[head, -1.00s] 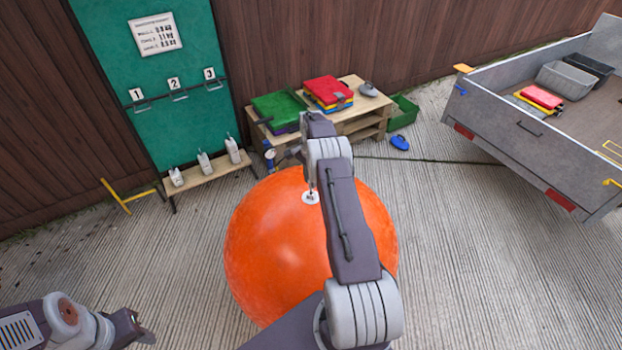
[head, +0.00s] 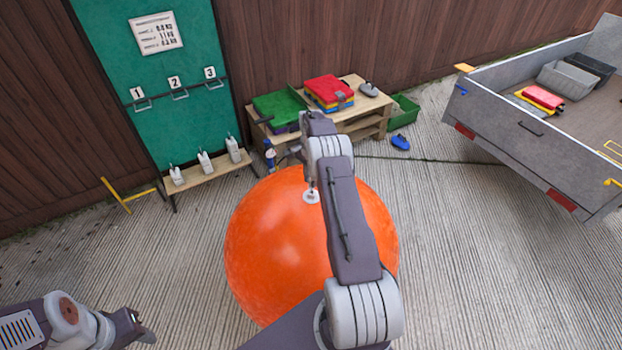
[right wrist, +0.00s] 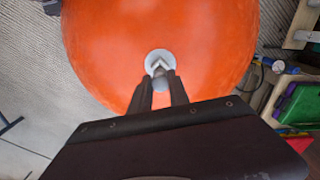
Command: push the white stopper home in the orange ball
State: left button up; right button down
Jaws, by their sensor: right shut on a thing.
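The large orange ball (head: 275,255) stands on the ground in the middle of the head view, partly hidden by my right arm. A white round fitting sits at its top, and the white stopper (right wrist: 160,63) shows there between my right fingertips in the right wrist view. My right gripper (right wrist: 161,78) is shut on the stopper, right over the fitting; the fingers hide part of it. How deep the stopper sits cannot be told. In the head view my right gripper (head: 311,184) points down at the white spot. My left gripper (head: 146,334) is low at the left, away from the ball.
A pallet table (head: 352,120) with coloured folded pieces stands behind the ball. A low bench (head: 210,177) with several white bottle-like items stands by a green board (head: 150,80). A grey trailer (head: 510,130) is at the right. The paved ground at front left and right is clear.

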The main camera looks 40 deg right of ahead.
jog(key=shift+f, duration=0.1)
dwell(0.8)
jog(key=shift+f+b, duration=1.45)
jog(key=shift+f, duration=0.1)
jog(key=c, duration=1.2)
grip_release()
jog(key=shift+r, duration=0.1)
jog(key=shift+o, duration=0.2)
jog(key=shift+r, duration=0.4)
notch_tip(320, 180, up, 8)
jog(key=shift+r+b, duration=0.15)
jog(key=shift+b, duration=0.6)
